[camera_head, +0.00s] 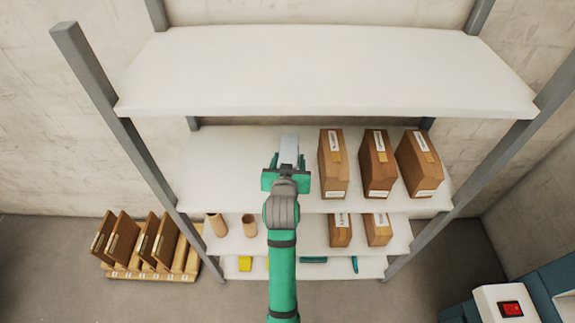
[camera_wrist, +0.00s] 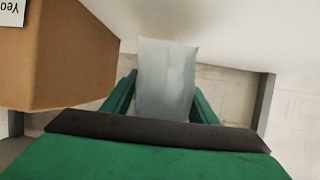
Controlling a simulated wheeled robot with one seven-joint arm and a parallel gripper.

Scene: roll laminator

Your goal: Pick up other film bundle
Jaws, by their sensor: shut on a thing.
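My green gripper (camera_head: 287,172) is at the middle shelf, left of the brown boxes. It is shut on a pale, translucent film bundle (camera_head: 289,149), which sticks out beyond the fingertips. In the wrist view the film bundle (camera_wrist: 167,80) stands between the two green fingers (camera_wrist: 165,98), in front of the white shelf surface. I cannot tell whether the bundle still touches the shelf. My gripper hides its lower end.
Several brown boxes stand on the middle shelf (camera_head: 225,170), the nearest one (camera_head: 333,165) just right of my gripper; a box (camera_wrist: 62,55) also looms close in the wrist view. The middle shelf's left part is clear. Cardboard tubes (camera_head: 216,226) stand below.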

